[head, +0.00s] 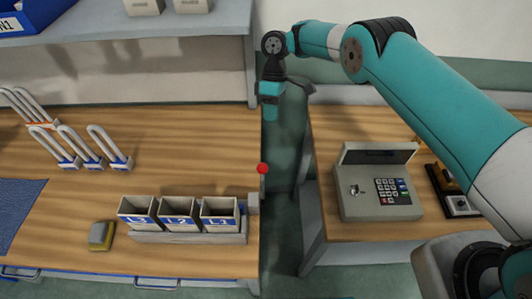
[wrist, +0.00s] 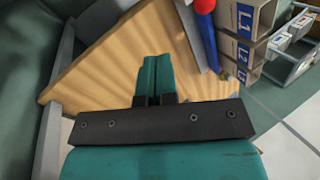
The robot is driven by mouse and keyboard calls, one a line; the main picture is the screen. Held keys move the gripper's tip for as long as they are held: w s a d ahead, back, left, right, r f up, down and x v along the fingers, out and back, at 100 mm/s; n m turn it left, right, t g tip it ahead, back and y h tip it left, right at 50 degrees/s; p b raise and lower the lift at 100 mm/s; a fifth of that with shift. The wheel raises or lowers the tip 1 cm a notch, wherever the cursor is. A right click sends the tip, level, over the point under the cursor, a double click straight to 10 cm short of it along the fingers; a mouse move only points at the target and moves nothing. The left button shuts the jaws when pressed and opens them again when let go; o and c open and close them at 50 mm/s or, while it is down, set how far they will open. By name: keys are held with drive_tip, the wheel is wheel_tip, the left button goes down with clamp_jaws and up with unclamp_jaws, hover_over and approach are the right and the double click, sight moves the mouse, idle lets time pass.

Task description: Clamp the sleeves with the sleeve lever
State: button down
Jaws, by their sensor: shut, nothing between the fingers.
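Three grey box-like sleeves labelled L1 (head: 138,214), L2 (head: 179,214) and L3 (head: 220,214) stand side by side in a grey holder (head: 190,238) near the right front of the left bench. They also show at the upper right of the wrist view, L1 (wrist: 245,17) topmost. The sleeve lever, with a red ball knob (head: 262,168), rises beside the holder's right end. In the wrist view its knob (wrist: 205,5) tops a blue rod (wrist: 210,42). My gripper (head: 271,114) is shut and empty, behind the knob in the head view and apart from it.
White U-shaped parts (head: 75,145) stand at the left bench's back. A yellow-grey block (head: 101,235) lies left of the holder. A grey keypad box (head: 378,190) sits on the right bench. A gap separates the benches. A shelf (head: 130,48) overhangs the left bench's rear.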

drive_tip(key=s+a+f+b, duration=0.2)
drive_tip(key=s+f+b, duration=0.6)
drive_tip(key=b, duration=0.4)
idle(0.5)
drive_tip(key=shift+s, duration=0.1)
